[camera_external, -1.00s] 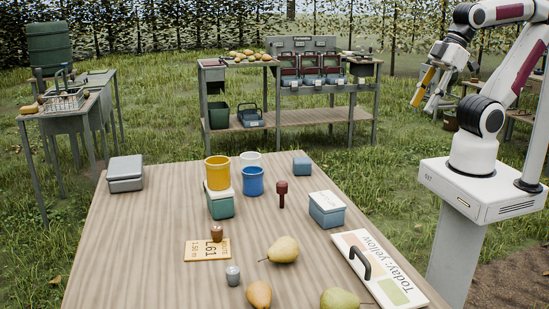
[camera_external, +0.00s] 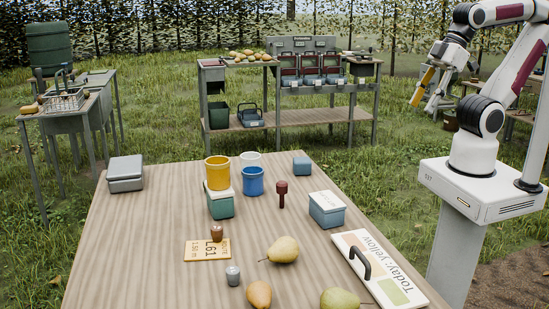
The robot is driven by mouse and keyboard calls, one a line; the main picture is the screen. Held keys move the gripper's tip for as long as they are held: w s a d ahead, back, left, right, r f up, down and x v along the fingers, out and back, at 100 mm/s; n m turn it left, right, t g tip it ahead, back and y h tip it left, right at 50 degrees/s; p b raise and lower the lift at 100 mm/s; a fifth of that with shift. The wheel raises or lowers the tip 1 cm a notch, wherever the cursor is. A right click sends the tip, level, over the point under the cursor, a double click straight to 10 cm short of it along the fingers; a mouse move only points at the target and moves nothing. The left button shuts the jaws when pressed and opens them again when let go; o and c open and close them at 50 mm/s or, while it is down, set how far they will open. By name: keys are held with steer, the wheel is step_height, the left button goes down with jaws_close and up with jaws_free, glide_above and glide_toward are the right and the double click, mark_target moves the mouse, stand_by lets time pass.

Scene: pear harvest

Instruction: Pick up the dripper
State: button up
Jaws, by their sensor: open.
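I cannot tell for sure which thing is the dripper. Several small pieces stand on the wooden table (camera_external: 140,245): a dark red peg-like piece (camera_external: 282,195) with a wider head, a brown knob-like piece (camera_external: 216,233) on a yellow tag marked L61 (camera_external: 200,252), and a small grey cylinder (camera_external: 233,276). My gripper (camera_external: 426,101) is open and empty. It hangs in the air at the upper right, with a yellow part on its left side, beyond the table and apart from all these pieces.
A yellow cup (camera_external: 217,173) stands on a green lidded box (camera_external: 220,207), beside blue (camera_external: 252,182) and white (camera_external: 250,159) cups. A blue-grey box (camera_external: 327,212), several pears (camera_external: 284,250) and a "Today: yellow" board with a handle (camera_external: 385,275) lie to the right. The table's left front is clear.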

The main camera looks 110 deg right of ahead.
steer(key=w+d+f+n+t+h, duration=0.1)
steer(key=w+d+t, duration=0.15)
steer(key=w, duration=1.55)
steer(key=w+d+f+t, duration=0.2)
steer(key=w+d, duration=0.1)
steer(key=w, duration=1.5)
steer(key=w+f+n+t+y, duration=0.2)
steer(key=w+f, duration=0.8)
steer(key=w, duration=0.2)
steer(key=n+y, duration=0.1)
steer(key=y, duration=0.3)
glide_toward(216, 230)
steer(key=shift+w+d+f, duration=0.3)
steer(key=shift+w+d, duration=0.25)
steer(key=shift+w, duration=0.1)
steer(key=shift+a+f+t, duration=0.25)
steer(key=shift+a+f, duration=0.05)
steer(key=shift+f, duration=0.45)
steer(key=shift+x, duration=1.3)
steer(key=shift+w, duration=0.1)
